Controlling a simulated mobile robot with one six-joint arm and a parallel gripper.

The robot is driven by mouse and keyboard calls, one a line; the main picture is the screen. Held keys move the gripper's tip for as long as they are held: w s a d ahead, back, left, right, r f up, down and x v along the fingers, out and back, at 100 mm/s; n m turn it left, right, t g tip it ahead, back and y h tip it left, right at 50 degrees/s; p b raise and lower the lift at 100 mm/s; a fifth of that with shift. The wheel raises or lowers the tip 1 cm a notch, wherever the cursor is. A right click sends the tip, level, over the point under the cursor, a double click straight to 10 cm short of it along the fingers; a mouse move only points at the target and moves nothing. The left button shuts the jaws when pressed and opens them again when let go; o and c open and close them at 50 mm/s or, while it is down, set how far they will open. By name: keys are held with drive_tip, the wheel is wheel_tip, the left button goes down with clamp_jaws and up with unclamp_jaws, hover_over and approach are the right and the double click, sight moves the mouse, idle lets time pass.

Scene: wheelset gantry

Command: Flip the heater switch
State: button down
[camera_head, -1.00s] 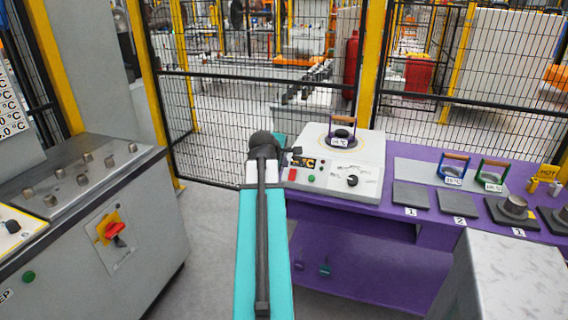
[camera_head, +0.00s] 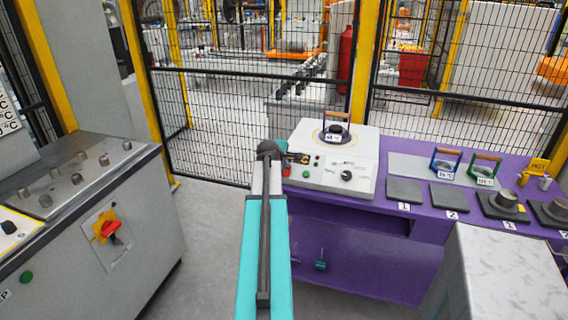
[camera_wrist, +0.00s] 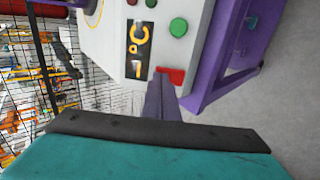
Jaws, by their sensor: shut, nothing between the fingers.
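The heater (camera_head: 352,158) is a white box on the left end of the purple bench. Its front panel has a small display, a green button, a black knob and a red switch (camera_head: 287,171). In the wrist view the red switch (camera_wrist: 172,76) lies just beyond the tips of my gripper (camera_wrist: 161,82), slightly to their right. The dark fingers are together and empty. I cannot tell whether they touch the switch. A green button (camera_wrist: 179,26) and the yellow-digit display (camera_wrist: 139,50) show above. In the head view my arm hides most of the gripper.
A ring with a wooden handle (camera_head: 337,128) sits on top of the heater. Numbered dark plates (camera_head: 404,191) and two handled rings stand to the right on the purple bench (camera_head: 350,260). A grey cabinet with a red-yellow switch (camera_head: 108,228) stands left. Mesh fencing is behind.

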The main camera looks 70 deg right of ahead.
drive_tip(key=shift+d+f, duration=0.3)
drive_tip(key=shift+r, duration=0.1)
drive_tip(key=shift+d+y+p, duration=0.25)
drive_tip(key=shift+y+p, duration=0.05)
drive_tip(key=shift+p, duration=0.4)
drive_tip(key=shift+a+f, duration=0.1)
drive_tip(key=shift+f, duration=0.1)
drive_tip(key=shift+a+f, duration=0.3)
drive_tip(key=shift+a, duration=0.3)
